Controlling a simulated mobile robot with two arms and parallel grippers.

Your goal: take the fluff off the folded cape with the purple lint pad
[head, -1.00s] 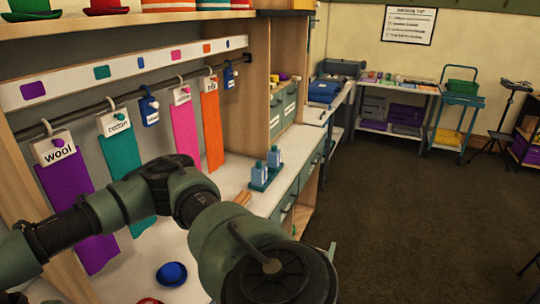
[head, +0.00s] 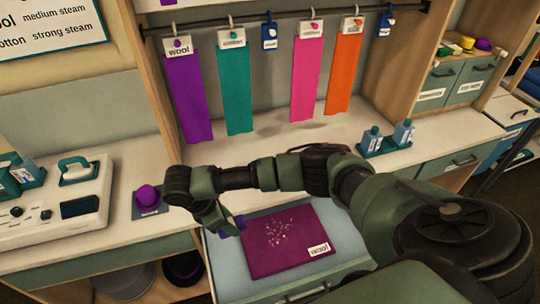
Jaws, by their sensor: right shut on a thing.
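The folded cape (head: 262,258) is a flat magenta-purple square with a "wool" tag at its lower right corner. White fluff (head: 279,232) is scattered over its middle and upper part. My right gripper (head: 234,226) is at the cape's upper left edge, shut on a small purple piece, the purple lint pad (head: 239,221), mostly hidden by the fingers. I cannot tell whether the pad touches the cape. My left gripper is not in view.
The cape lies on a pale blue pulled-out drawer (head: 223,272). A rounded purple object (head: 148,196) sits on a grey mat to the left, beside a white control panel (head: 62,205). Bottles in a teal tray (head: 384,147) stand behind my arm. Coloured strips hang behind.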

